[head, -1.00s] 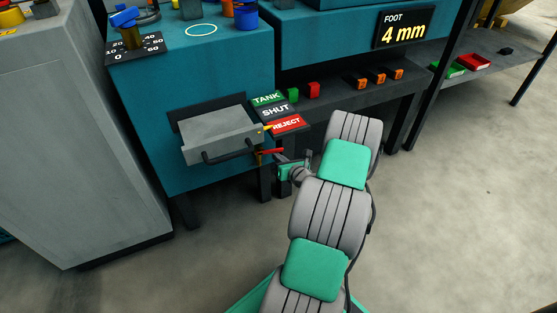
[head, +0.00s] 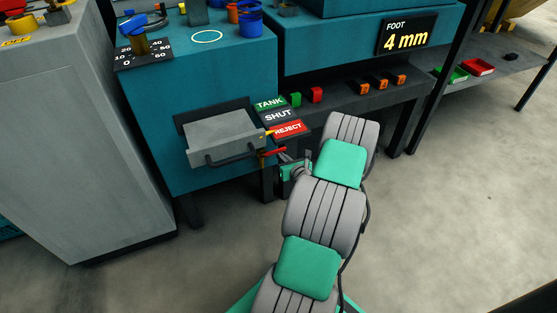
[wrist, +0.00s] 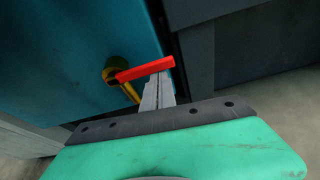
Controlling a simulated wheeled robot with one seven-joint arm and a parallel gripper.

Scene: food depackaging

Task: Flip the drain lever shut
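The drain lever has a red handle (wrist: 145,69) on a brass valve (wrist: 112,72) on the teal cabinet's side. In the head view my gripper (head: 284,162) is small and partly hidden by my arm.
A grey drawer (head: 225,137) with a dark handle juts from the teal cabinet (head: 225,75), left of the lever. Dark table legs (head: 267,184) stand close below. Small red and green blocks lie on the shelf (head: 345,105) to the right. The floor in front is open.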

